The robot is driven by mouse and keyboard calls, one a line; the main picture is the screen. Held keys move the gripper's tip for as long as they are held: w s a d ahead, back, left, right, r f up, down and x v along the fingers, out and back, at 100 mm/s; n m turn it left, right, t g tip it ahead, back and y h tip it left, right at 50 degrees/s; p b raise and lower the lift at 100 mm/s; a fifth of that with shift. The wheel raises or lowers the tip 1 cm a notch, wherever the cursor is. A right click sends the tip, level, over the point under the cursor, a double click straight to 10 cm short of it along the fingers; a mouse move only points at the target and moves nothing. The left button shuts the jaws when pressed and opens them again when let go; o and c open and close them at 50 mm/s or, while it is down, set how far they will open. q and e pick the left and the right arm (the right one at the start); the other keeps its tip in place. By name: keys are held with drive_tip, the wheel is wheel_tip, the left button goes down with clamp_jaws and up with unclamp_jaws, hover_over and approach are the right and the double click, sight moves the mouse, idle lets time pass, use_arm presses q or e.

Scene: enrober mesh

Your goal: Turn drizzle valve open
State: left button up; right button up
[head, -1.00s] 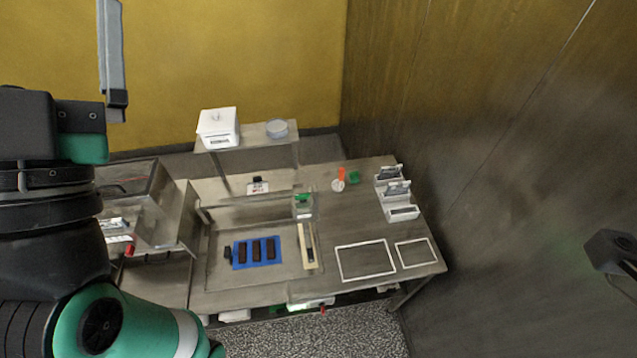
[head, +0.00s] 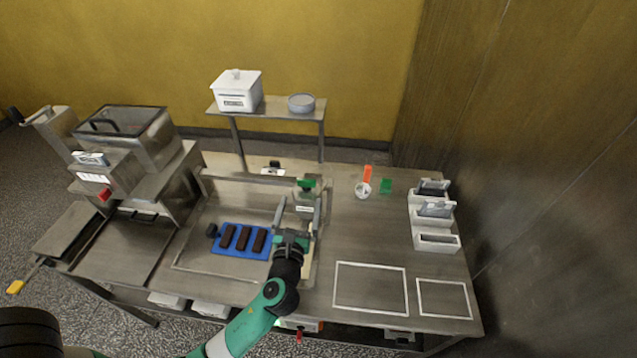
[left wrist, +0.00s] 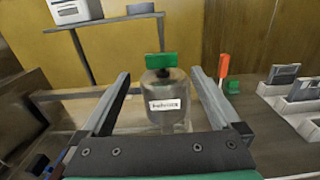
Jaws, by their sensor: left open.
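The drizzle valve handle (head: 306,183) is a small green block on top of a grey metal pot (head: 305,198) with a white label, at the back middle of the worktable. In the left wrist view the green handle (left wrist: 161,61) lies crosswise over the labelled pot (left wrist: 166,95). My left gripper (head: 299,205) is open, its two long fingers reaching toward the pot, one on each side in the picture. In the left wrist view the fingers (left wrist: 160,90) stand apart with the pot and handle showing between them. I cannot tell whether they touch the pot. My right gripper is not in view.
A blue mat (head: 240,252) with three dark bars lies left of my arm. An orange-handled tool (head: 367,174) and a green block (head: 386,186) stand to the right. White bins (head: 437,243) line the right edge. White outlined areas (head: 370,264) on the table are empty.

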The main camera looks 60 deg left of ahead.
sight(307, 180)
use_arm(q)
drive_tip(key=b+x, duration=0.1)
drive_tip(key=x, duration=1)
drive_tip(key=shift+w+a+r+b, duration=0.2)
drive_tip(key=shift+w+a+b, duration=0.05)
drive_tip(key=shift+w+b, duration=0.1)
drive_tip(key=c, duration=1.4)
drive_tip(key=shift+o, duration=0.2)
